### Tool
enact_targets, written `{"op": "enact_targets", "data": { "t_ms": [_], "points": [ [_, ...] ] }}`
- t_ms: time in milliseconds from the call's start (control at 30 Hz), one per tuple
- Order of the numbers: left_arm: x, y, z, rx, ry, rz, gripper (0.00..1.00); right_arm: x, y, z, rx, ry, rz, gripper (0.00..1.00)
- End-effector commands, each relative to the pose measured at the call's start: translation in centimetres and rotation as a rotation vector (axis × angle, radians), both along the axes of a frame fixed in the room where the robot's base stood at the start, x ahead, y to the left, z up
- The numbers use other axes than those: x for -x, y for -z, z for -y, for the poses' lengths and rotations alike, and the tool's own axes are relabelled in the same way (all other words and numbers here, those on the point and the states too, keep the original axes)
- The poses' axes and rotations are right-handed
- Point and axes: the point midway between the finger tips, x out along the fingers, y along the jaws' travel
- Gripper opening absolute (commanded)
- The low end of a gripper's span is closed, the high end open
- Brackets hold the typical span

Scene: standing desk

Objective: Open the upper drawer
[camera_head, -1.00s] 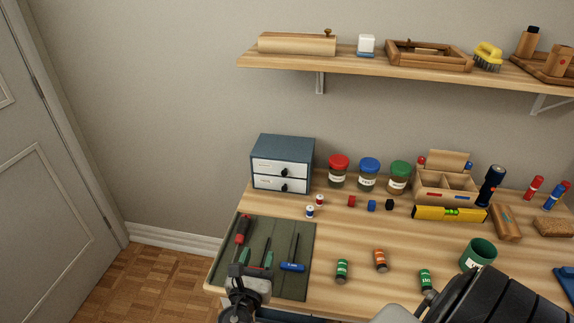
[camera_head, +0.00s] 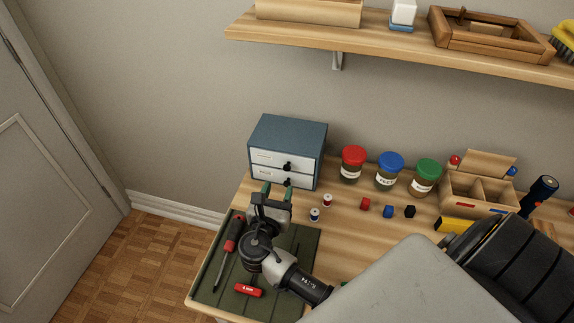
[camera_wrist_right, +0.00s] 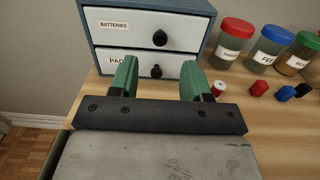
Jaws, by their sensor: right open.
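A small blue cabinet (camera_head: 290,136) with two white-fronted drawers stands at the back left of the desk. The upper drawer (camera_head: 267,157) has a dark round knob (camera_head: 287,167) and looks shut. In the right wrist view the upper drawer (camera_wrist_right: 125,27) is labelled "BATTERIES", with its knob (camera_wrist_right: 160,38) at right of centre. The lower drawer (camera_wrist_right: 178,67) also looks shut. My right gripper (camera_head: 276,190) is open and empty, in front of the cabinet. Its green fingers (camera_wrist_right: 157,78) appear below the upper knob, on either side of the lower knob in the picture. My left gripper is not in view.
Red-, blue- and green-lidded jars (camera_head: 353,163) stand right of the cabinet. Small spools (camera_head: 327,200) and coloured cubes (camera_head: 388,211) lie in front. A green mat (camera_head: 205,283) with a screwdriver (camera_head: 228,252) lies under my right arm. A shelf (camera_head: 400,50) hangs above.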

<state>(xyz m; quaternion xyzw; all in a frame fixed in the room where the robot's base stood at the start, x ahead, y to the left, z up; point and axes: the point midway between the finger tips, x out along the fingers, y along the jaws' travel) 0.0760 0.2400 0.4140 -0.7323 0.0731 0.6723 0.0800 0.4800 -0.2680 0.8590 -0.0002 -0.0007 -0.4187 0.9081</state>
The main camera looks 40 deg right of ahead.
Motion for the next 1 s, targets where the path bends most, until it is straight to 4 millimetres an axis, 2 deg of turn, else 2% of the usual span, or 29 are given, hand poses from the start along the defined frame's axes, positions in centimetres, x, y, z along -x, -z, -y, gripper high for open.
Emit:
{"op": "enact_targets", "data": {
  "t_ms": [200,400,800,867,1000],
  "points": [
    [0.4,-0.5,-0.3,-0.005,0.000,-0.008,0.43,-2.8,-0.2,3.4,0.005,0.001,0.000,0.47],
    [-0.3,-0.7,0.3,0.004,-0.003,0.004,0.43,-4.5,-0.1,5.3,0.002,0.001,0.001,0.47],
    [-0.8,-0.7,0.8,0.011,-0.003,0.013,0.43,-5.1,0.0,6.0,0.001,0.000,0.000,0.47],
    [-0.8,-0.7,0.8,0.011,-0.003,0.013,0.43,-5.0,0.0,5.9,0.001,0.000,0.001,0.40],
    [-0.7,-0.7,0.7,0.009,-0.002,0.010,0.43,-5.0,0.0,5.9,0.001,0.000,0.001,0.18]
  ]
}}
